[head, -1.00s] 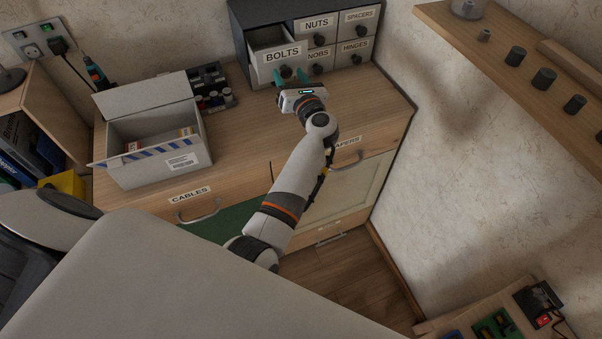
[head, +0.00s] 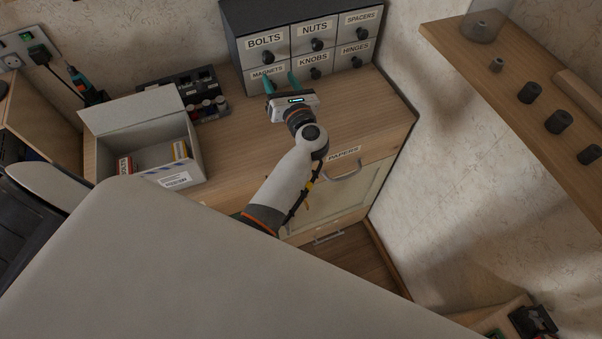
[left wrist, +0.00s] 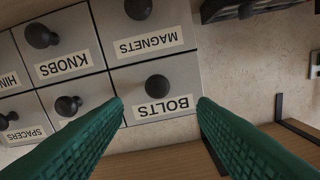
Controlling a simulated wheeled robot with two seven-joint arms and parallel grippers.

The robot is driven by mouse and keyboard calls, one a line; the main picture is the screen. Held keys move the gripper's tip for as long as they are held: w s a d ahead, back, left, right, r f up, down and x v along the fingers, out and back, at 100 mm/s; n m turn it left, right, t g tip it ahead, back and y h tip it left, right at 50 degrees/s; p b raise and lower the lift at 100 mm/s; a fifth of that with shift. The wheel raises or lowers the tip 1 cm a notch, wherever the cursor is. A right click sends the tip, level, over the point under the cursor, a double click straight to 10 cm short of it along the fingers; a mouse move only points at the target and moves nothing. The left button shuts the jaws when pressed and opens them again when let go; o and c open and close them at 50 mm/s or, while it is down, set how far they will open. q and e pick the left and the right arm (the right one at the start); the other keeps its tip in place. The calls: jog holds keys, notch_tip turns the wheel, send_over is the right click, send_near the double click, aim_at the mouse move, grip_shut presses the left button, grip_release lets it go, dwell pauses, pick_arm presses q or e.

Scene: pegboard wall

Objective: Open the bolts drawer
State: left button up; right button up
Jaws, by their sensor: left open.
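The grey cabinet of small drawers stands at the back of the wooden worktop. Its BOLTS drawer (head: 252,55) is top left and looks flush with its neighbours, so shut. Its dark round knob (head: 267,58) sticks out below the label. My left gripper (head: 281,79) is open and empty, its green fingers in front of the lower left drawers, below the BOLTS drawer. In the left wrist view the BOLTS drawer (left wrist: 182,71) appears upside down, with its knob (left wrist: 158,86) seen between the spread fingers and apart from them. My right gripper is out of view.
The MAGNETS drawer (head: 259,84) lies directly below. An open white box (head: 130,110) stands on the worktop (head: 365,110) at left, near a dark organizer (head: 180,87). A wall shelf (head: 500,70) with dark cylinders juts out at right.

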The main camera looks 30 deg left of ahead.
pick_arm(q)
jog(key=s+d+f+m+t+h+b, duration=0.1)
jog(key=s+d+f+m+t+h, duration=0.2)
jog(key=d+m+h, duration=0.8)
jog(key=s+d+f+m+t+h, duration=0.2)
jog(key=d+f+m+h, duration=0.3)
jog(key=m, duration=1.2)
jog(key=s+a+f+m+g, duration=0.1)
jog(key=s+f+m+g, duration=0.2)
jog(key=f, duration=0.9)
jog(key=s+a+f+m+g, duration=0.1)
jog(key=s+f+m+g, duration=0.2)
jog(key=s+f, duration=0.6)
jog(key=shift+f+m+g, duration=0.3)
jog(key=shift+f+m, duration=0.9)
jog(key=shift+f, duration=0.3)
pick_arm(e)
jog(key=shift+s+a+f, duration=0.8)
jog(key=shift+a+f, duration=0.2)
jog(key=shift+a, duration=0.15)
